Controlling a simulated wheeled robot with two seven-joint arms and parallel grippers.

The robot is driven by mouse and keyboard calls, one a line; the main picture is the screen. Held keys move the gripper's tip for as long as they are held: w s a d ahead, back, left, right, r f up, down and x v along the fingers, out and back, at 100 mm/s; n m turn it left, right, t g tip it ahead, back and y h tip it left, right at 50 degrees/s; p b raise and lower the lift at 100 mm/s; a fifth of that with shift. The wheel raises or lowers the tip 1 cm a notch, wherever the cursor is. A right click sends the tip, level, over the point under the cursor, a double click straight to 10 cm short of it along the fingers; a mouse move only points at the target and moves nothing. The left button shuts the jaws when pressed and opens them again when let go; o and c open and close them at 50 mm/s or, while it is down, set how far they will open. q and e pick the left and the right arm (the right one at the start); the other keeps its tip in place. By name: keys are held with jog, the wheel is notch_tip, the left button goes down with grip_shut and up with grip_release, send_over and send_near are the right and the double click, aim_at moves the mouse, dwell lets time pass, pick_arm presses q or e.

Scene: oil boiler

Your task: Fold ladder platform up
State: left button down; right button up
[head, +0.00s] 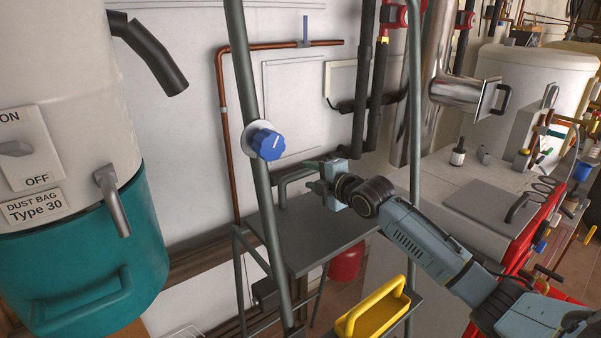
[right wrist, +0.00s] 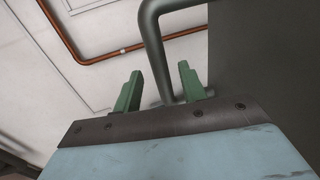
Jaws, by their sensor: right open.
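The ladder (head: 261,205) is a grey tube frame in the middle of the head view. Its dark grey platform (head: 318,232) lies roughly flat between the tubes. A grey bent handle (head: 282,190) stands at the platform's far left edge. My right gripper (head: 309,177) reaches in from the right, above the platform, at this handle. In the right wrist view, the handle (right wrist: 156,45) runs down between the two open green fingers (right wrist: 160,75), with gaps showing beside it. The platform (right wrist: 265,60) fills the upper right there. My left gripper is not in view.
A blue knob (head: 268,145) sits by the left ladder tube. A yellow handled piece (head: 372,312) is low in front. A large teal and white dust-bag unit (head: 85,265) stands at the left. A copper pipe (head: 223,130) runs along the wall behind.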

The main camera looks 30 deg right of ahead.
jog(key=shift+x, duration=2.7)
grip_shut()
